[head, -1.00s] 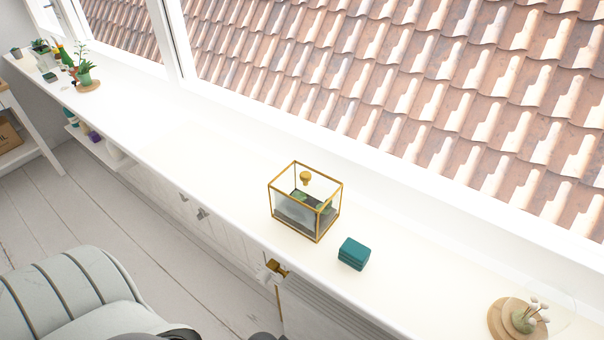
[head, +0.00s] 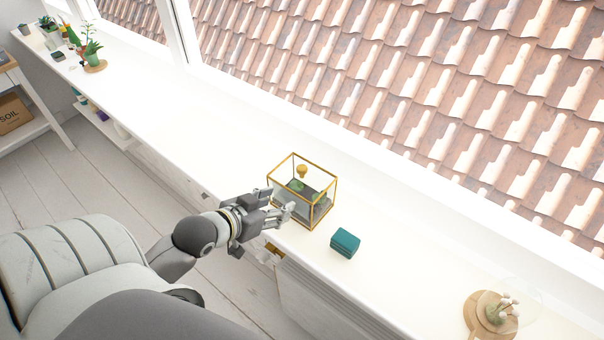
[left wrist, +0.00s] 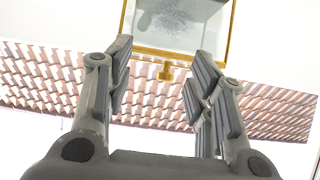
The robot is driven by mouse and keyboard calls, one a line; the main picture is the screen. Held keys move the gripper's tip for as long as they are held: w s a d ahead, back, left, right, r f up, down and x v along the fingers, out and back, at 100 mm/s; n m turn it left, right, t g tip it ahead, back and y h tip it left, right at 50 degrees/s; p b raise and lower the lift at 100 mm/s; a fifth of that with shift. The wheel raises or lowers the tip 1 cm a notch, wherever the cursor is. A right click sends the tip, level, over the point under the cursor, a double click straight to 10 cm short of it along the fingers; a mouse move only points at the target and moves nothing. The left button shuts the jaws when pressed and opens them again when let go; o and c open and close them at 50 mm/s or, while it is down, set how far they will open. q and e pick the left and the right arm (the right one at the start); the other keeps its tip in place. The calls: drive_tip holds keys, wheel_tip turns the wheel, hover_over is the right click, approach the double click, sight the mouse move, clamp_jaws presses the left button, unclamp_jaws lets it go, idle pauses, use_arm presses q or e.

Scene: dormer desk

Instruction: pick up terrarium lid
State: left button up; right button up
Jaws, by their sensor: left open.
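The terrarium is a glass box with gold edges (head: 316,212) on the white ledge, with dark soil and green plants inside. Its clear lid has a gold knob (head: 302,171) on top; the lid is on the box. My left gripper (head: 285,205) is open and empty, in front of the terrarium's left side, below knob height in the picture. It also shows open in the left wrist view (left wrist: 160,65). I cannot tell whether it touches the glass. My right gripper is not in view.
A teal box (head: 345,242) lies on the ledge just right of the terrarium. A wooden disc with a small vase (head: 494,312) stands farther right. Potted plants (head: 93,54) are at the far left. The ledge (head: 190,130) between is clear. A window runs behind.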

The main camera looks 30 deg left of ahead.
sight(300, 169)
use_arm(q)
drive_tip(key=w, duration=0.2)
drive_tip(key=w+a+r+t+p, duration=0.1)
drive_tip(key=w, duration=0.2)
drive_tip(key=w+a+t, duration=0.1)
drive_tip(key=w, duration=0.2)
drive_tip(key=shift+w+r+p, duration=0.1)
drive_tip(key=shift+r+p, duration=0.2)
drive_tip(key=shift+p, duration=0.1)
drive_tip(key=shift+d+p+x, duration=0.1)
drive_tip(key=shift+p+x, duration=0.3)
drive_tip(key=shift+x, duration=0.7)
drive_tip(key=shift+d+p+x, duration=0.15)
drive_tip(key=shift+p+x, duration=0.2)
drive_tip(key=shift+x, duration=0.75)
drive_tip(key=shift+c, duration=0.3)
clamp_jaws()
drive_tip(key=shift+r, duration=0.1)
